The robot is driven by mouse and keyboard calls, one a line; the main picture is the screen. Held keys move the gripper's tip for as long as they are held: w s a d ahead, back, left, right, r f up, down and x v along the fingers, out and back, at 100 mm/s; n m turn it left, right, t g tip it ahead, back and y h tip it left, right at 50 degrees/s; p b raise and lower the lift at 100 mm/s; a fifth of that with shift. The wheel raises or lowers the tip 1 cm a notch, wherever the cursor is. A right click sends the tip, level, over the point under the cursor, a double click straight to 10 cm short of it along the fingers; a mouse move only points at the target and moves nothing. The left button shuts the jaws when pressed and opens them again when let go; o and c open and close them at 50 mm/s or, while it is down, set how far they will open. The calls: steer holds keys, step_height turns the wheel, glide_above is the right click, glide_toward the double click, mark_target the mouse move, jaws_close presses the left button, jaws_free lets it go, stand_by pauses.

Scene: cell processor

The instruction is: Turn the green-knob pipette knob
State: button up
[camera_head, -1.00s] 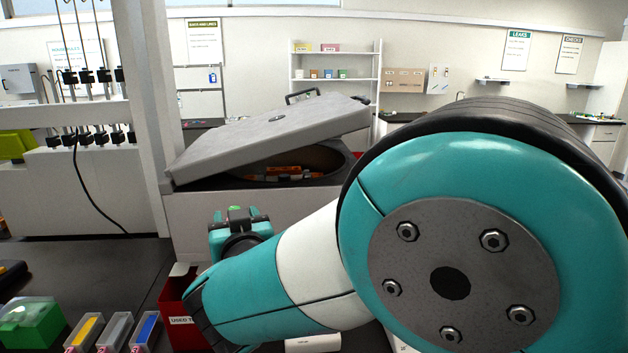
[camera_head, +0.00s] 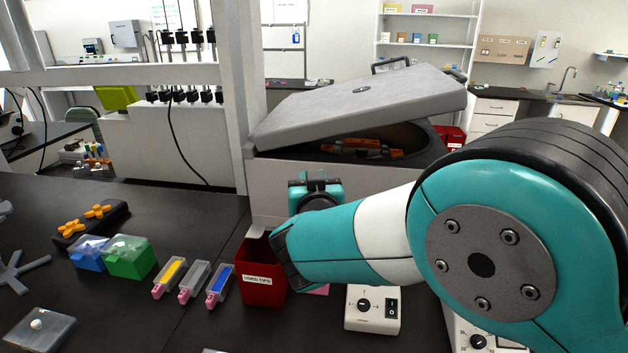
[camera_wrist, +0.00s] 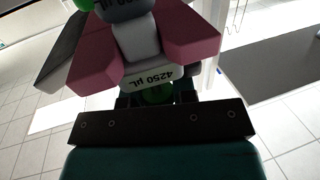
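The green-knob pipette (camera_wrist: 139,42) is in the wrist view, between the mauve finger pads of my gripper (camera_wrist: 143,40). The pads appear to press on its grey body from both sides. Its volume label reads 4250 µL, upside down in the picture. The green knob (camera_wrist: 156,94) shows partly behind the label, close to my gripper's dark palm bar. Another green part is cut off at the top left edge. In the head view my wrist end is in front of the centrifuge, and the fingers and pipette cannot be made out.
A centrifuge (camera_head: 285,178) with a tilted grey lid stands behind my arm. A red used-tips box (camera_head: 260,283), colored tip racks (camera_head: 168,277), a green box (camera_head: 129,258) and a white dial device (camera_head: 372,320) are on the black bench.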

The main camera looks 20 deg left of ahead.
steer(key=shift+n+g+y, duration=0.3)
steer(key=shift+n+y, duration=0.1)
steer(key=shift+y, duration=0.2)
stand_by(0.8)
stand_by(1.0)
steer(key=o, duration=1)
steer(key=shift+c, duration=0.2)
steer(key=shift+s, duration=0.1)
steer(key=shift+s+d+f+b, duration=0.15)
steer(key=shift+s+b, duration=0.2)
steer(key=shift+b, duration=0.25)
steer(key=b+v, duration=1.4)
steer(key=v, duration=0.2)
steer(key=shift+s, duration=0.25)
steer(key=shift+d, duration=0.15)
